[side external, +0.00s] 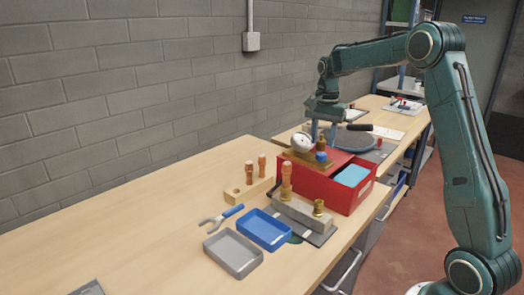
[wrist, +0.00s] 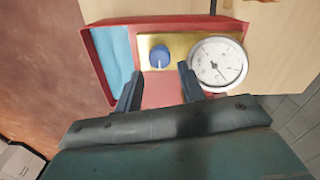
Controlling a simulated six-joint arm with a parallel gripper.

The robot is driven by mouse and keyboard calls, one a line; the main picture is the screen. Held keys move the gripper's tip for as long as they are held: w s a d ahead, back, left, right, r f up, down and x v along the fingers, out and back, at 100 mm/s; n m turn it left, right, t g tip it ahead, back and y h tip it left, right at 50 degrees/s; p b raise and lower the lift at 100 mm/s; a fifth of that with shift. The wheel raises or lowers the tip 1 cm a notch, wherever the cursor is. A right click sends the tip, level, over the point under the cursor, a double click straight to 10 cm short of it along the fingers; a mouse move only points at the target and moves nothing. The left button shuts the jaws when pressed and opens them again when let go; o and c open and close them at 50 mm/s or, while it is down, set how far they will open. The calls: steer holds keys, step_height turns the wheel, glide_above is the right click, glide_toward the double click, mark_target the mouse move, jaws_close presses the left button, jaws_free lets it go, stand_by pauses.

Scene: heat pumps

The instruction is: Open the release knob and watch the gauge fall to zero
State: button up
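The release knob looks to be the blue knob (wrist: 159,57) on a brass plate (wrist: 180,43) in the wrist view. It also shows in the side view (side external: 321,157). The round white gauge (wrist: 218,62) sits right of the knob in the wrist view; its dark needle shows, but the scale is too small to read. The gauge is also in the side view (side external: 302,142). Both are mounted on a red box (side external: 345,187). My gripper (wrist: 159,87) is open and empty, its fingers apart, above the box and apart from the knob.
A light blue piece (side external: 351,175) lies in the red box.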

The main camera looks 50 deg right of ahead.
mark_target(322, 154)
steer(key=shift+f, duration=2.15)
steer(key=shift+c, duration=0.2)
steer(key=c, duration=0.7)
